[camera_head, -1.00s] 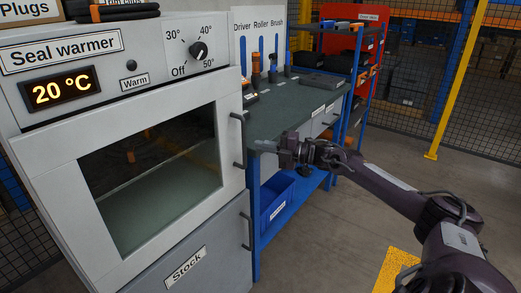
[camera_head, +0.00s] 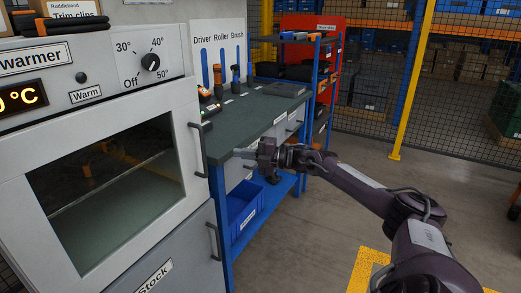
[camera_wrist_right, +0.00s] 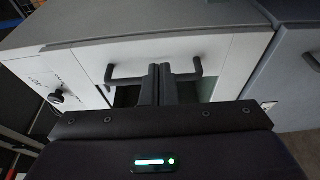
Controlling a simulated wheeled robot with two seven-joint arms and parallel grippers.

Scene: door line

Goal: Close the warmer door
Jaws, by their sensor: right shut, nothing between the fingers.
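The seal warmer (camera_head: 105,62) stands at left in the head view. Its white door (camera_head: 198,175) has a dark window and a black upright handle (camera_head: 206,137) on its right edge. The door looks nearly flush with the front; I cannot tell if a small gap remains. My right gripper (camera_head: 244,153) is shut and empty, right of the handle and apart from it, fingers pointing towards the warmer. In the right wrist view the shut fingers (camera_wrist_right: 160,84) overlap the handle (camera_wrist_right: 120,76) in the picture; contact cannot be told. My left gripper is not in view.
A green-topped bench (camera_head: 255,112) with tools and a blue bin (camera_head: 243,208) below stands right of the warmer. A grey stock drawer (camera_head: 185,255) with its own handle is under the door. A red cabinet (camera_head: 325,40) stands behind. The floor (camera_head: 305,235) at right is open.

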